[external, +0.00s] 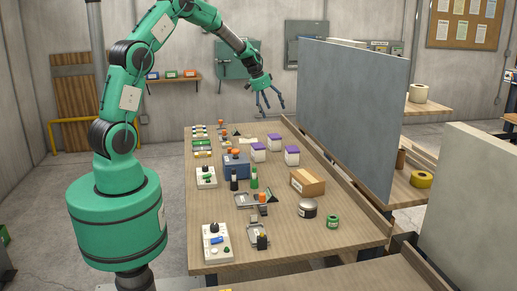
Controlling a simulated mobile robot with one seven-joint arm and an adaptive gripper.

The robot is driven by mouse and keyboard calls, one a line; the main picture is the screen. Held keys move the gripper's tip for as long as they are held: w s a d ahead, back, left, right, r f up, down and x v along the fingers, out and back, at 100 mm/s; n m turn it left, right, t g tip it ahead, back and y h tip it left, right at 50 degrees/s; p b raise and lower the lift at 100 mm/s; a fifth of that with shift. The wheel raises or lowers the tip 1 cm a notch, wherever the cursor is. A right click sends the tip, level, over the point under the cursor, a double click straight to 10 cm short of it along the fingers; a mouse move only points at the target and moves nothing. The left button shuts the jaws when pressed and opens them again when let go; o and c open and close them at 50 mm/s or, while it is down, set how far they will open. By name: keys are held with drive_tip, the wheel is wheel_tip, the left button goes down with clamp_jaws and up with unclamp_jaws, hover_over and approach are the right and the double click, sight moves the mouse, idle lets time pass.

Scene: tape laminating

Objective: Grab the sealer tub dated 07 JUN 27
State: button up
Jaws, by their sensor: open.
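Three white tubs with purple lids stand in a group at the middle of the workbench: a left one (258,157), a back one (275,147) and a right one (292,160). No date print is readable, so I cannot tell which is dated 07 JUN 27, or be sure these are the sealer tubs. My gripper (270,106) is open and empty, with its fingers spread and pointing down. It appears above the far end of the bench, behind and above the tubs in the picture.
A blue box (236,168) stands left of the tubs. A cardboard box (307,182), dark tin (307,209) and green roll (332,221) lie nearer. A tall grey panel (352,105) stands along the right side. Small items crowd the left edge; the front right is clear.

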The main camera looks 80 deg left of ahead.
approach(274, 135)
wheel_tip(274, 135, up, 3)
drive_tip(key=shift+s+d+r+p, duration=0.15)
drive_tip(key=shift+s+r+p, duration=0.05)
drive_tip(key=shift+s+p, duration=0.2)
drive_tip(key=shift+f, duration=0.1)
drive_tip(key=x, duration=0.8)
drive_tip(key=shift+w+f, duration=0.1)
drive_tip(key=shift+f, duration=0.05)
drive_tip(key=shift+b+x, duration=0.3)
drive_tip(key=shift+x, duration=2.35)
drive_tip(key=shift+s+d+f, duration=0.1)
drive_tip(key=shift+s+d, duration=0.05)
drive_tip(key=shift+s, duration=0.1)
